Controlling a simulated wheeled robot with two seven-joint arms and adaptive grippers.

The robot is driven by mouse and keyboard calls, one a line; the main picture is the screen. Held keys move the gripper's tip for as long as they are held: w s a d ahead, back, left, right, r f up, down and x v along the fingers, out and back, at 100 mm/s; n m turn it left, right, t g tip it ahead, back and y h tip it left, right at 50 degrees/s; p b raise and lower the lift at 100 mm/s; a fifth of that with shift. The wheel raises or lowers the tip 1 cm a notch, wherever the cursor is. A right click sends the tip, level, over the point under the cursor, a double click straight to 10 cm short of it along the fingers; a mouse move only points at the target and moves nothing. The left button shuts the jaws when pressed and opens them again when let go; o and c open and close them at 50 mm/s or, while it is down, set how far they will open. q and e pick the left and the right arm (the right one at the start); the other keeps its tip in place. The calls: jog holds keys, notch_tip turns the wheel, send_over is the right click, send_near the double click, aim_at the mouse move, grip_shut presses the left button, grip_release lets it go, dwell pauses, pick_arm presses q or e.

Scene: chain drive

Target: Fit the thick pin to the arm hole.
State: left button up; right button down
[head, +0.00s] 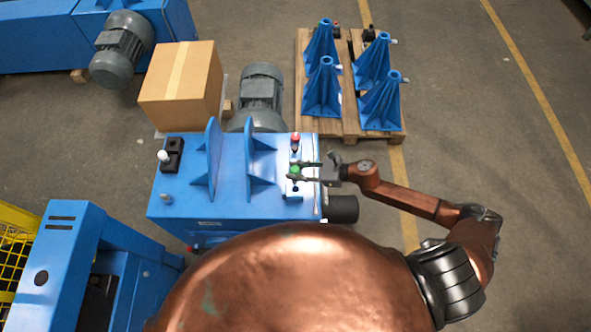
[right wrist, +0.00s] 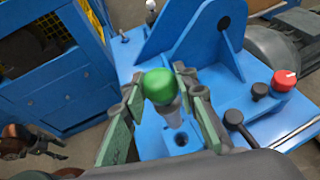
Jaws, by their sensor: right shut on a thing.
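A grey pin with a green ball top (right wrist: 158,86) is between the fingers of my right gripper (right wrist: 160,95). In the head view the green top (head: 295,170) shows between the fingers of my right gripper (head: 300,172), over the right end of the blue machine (head: 225,207). In the right wrist view the pin's lower end is close to a dark round hole (right wrist: 180,139) in a blue surface. I cannot tell whether the pin touches there. A copper and dark part at the left edge of that view looks like my left arm, with its jaws unclear.
Two upright blue plates (head: 212,160) stand left of my right gripper. A red knob (right wrist: 284,80) and dark stubs are close by on the machine. A white-topped knob (head: 163,156) is at its far left. A cardboard box (head: 180,90) and pallet (head: 350,120) lie behind.

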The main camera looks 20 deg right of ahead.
jog(key=shift+d+f, duration=0.1)
jog(key=shift+f+b, duration=0.9)
jog(key=shift+b, duration=0.1)
jog(key=shift+f+b, duration=0.75)
jog(key=shift+f, duration=0.1)
jog(key=shift+f+b, duration=0.9)
jog(key=shift+f, duration=0.15)
jog(key=shift+b, duration=0.35)
notch_tip(320, 180, down, 7)
jog(key=b, duration=0.6)
dwell(1.9)
jog(key=c, duration=1.5)
grip_release()
